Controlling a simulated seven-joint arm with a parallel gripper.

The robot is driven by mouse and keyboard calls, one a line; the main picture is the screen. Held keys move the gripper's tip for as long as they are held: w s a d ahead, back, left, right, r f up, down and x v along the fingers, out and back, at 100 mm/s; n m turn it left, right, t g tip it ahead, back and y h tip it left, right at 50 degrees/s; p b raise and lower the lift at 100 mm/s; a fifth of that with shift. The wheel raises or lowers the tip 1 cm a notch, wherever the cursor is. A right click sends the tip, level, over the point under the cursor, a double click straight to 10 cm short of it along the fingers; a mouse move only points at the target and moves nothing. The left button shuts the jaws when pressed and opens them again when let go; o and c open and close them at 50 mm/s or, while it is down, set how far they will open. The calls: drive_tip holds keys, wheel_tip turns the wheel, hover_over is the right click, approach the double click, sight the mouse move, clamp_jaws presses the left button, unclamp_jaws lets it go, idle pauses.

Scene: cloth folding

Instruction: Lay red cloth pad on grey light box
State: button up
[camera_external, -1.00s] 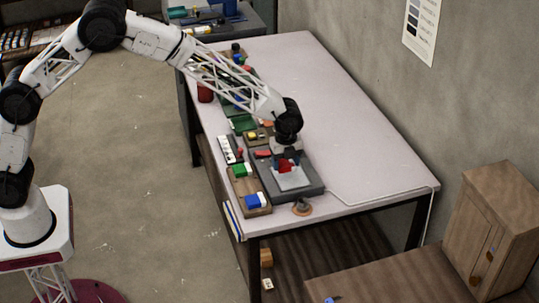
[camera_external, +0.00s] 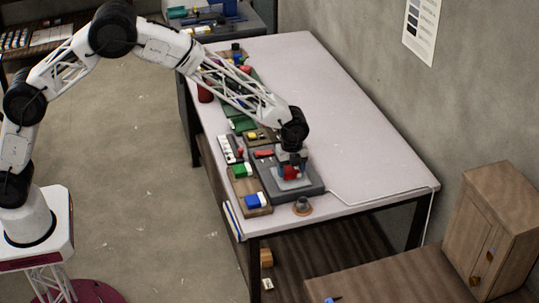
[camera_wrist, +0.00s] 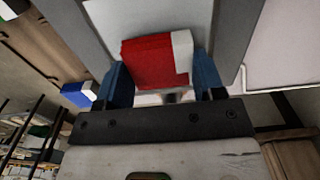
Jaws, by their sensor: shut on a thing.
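The red cloth pad (camera_wrist: 146,62), with a white strip along one side, is between the two blue fingers of my gripper (camera_wrist: 165,85) in the wrist view. My gripper (camera_external: 291,171) is shut on the pad, which also shows as a small red patch (camera_external: 290,173) in the external view. The grey light box (camera_external: 315,189) lies under my gripper, with a pale panel (camera_external: 291,184) on its top. The pad is over this panel; I cannot tell whether it touches it. The pale panel also shows beyond the pad in the wrist view (camera_wrist: 120,15).
Wooden trays with a green block (camera_external: 239,171) and a blue block (camera_external: 253,201) lie left of the light box. A small round grey object (camera_external: 302,206) stands in front of it. A white cable (camera_external: 370,201) runs right. The table's right side (camera_external: 350,150) is clear.

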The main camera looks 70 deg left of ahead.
sight(291, 170)
drive_tip(key=shift+f, duration=0.2)
drive_tip(key=shift+f, duration=0.15)
drive_tip(key=o, duration=0.9)
wheel_tip(291, 170, up, 12)
idle(0.6)
idle(0.5)
